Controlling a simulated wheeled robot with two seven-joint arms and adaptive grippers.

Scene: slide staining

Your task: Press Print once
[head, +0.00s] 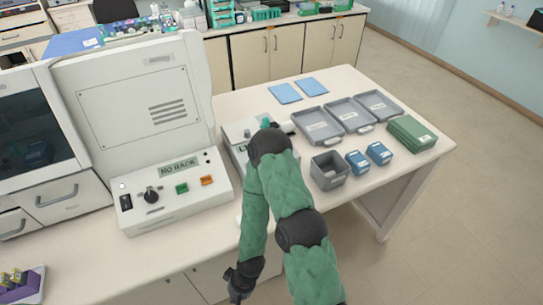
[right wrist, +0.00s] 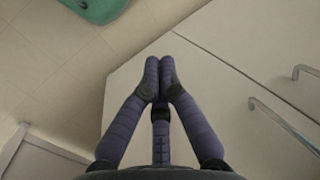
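A small grey-and-white device (head: 237,132) stands on the table, mostly hidden behind my right arm; no label reading Print can be made out on it. To its left, a large white machine (head: 140,100) has a front panel with a "NO RACK" display (head: 178,167), a black knob (head: 151,195), a green button (head: 182,188) and an orange button (head: 207,180). My right gripper (head: 236,290) hangs low at the table's front edge, away from both. In the right wrist view its fingers (right wrist: 159,68) are together and empty, over cabinet fronts and floor. My left gripper is out of view.
Three grey trays (head: 318,125), a grey bin (head: 329,170), blue boxes (head: 357,161), a green stack (head: 412,134) and blue sheets (head: 285,93) lie on the right of the table. A purple rack (head: 27,288) is at lower left. The table front before the white machine is clear.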

